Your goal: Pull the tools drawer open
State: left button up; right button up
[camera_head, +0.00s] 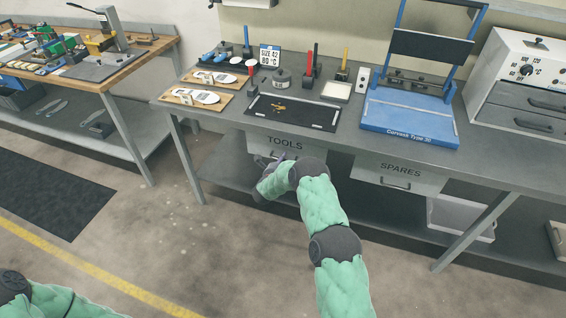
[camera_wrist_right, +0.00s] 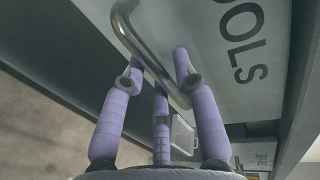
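The tools drawer (camera_head: 313,154), a pale grey front marked "TOOLS", hangs under the workbench and looks shut. Its front also shows in the right wrist view (camera_wrist_right: 225,75), with a bent metal bar handle (camera_wrist_right: 150,57). My right gripper (camera_head: 264,187) is at the drawer front, low and left of the label. In the right wrist view my right gripper (camera_wrist_right: 155,75) has its lilac fingers spread, with the handle bar running between their tips. Whether the fingers touch the bar is unclear. My arm hides part of the drawer. My left gripper is out of view.
The spares drawer (camera_head: 398,176) is shut, to the right. The bench top (camera_head: 240,118) holds insoles, several tools, a black mat and a blue press (camera_head: 410,120). A lower shelf (camera_head: 228,172) runs beneath. The floor in front is clear.

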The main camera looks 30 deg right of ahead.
grip_shut()
jog(key=f+p+v, duration=0.2)
jog(key=v, duration=0.9)
jog(key=f+p+v, duration=0.2)
jog(key=v, duration=0.9)
jog(key=shift+s+a+f, duration=0.25)
jog(key=shift+s+a, duration=0.15)
jog(key=shift+s, duration=0.1)
grip_release()
